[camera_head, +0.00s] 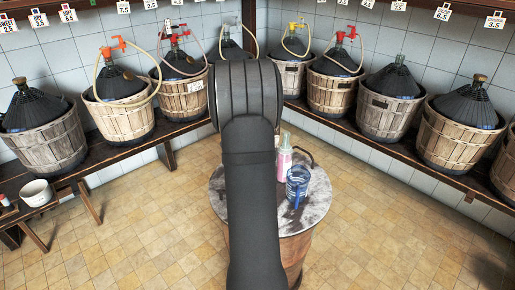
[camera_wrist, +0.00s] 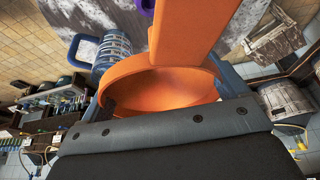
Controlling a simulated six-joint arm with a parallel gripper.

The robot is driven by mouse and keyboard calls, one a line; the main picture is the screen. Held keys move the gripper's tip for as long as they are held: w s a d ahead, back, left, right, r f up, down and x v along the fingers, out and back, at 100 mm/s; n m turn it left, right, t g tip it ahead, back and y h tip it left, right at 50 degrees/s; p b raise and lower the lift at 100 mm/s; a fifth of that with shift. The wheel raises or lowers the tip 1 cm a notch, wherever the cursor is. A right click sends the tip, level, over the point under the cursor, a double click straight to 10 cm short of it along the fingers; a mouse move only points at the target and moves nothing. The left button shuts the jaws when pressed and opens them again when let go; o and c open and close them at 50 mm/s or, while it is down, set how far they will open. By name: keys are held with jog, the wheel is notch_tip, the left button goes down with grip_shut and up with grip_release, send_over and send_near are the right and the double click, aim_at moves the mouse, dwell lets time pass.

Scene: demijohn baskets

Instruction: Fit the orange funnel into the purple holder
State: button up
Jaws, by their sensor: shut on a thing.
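The orange funnel (camera_wrist: 140,83) fills the middle of the wrist view, with its wide round mouth toward the camera and a broad orange part rising to the top edge. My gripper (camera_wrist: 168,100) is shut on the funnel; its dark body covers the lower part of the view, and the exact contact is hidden. A small purple piece (camera_wrist: 146,5) shows at the top edge beside the orange part; I cannot tell whether it is the holder or whether they touch. In the head view my own arm hides the gripper and the funnel.
A barrel table (camera_head: 225,200) stands below my arm, with a blue jug (camera_head: 298,181) and a pink bottle (camera_head: 284,160) on its right side. Wooden benches along the walls carry several demijohns in baskets (camera_head: 122,115). A white bucket (camera_head: 38,193) stands at lower left.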

jog(key=shift+f, duration=2.8)
jog(key=shift+f, duration=2.8)
jog(key=shift+r, duration=0.35)
jog(key=shift+f, duration=0.35)
dwell(0.7)
jog(key=o, duration=0.7)
jog(key=shift+c, duration=0.2)
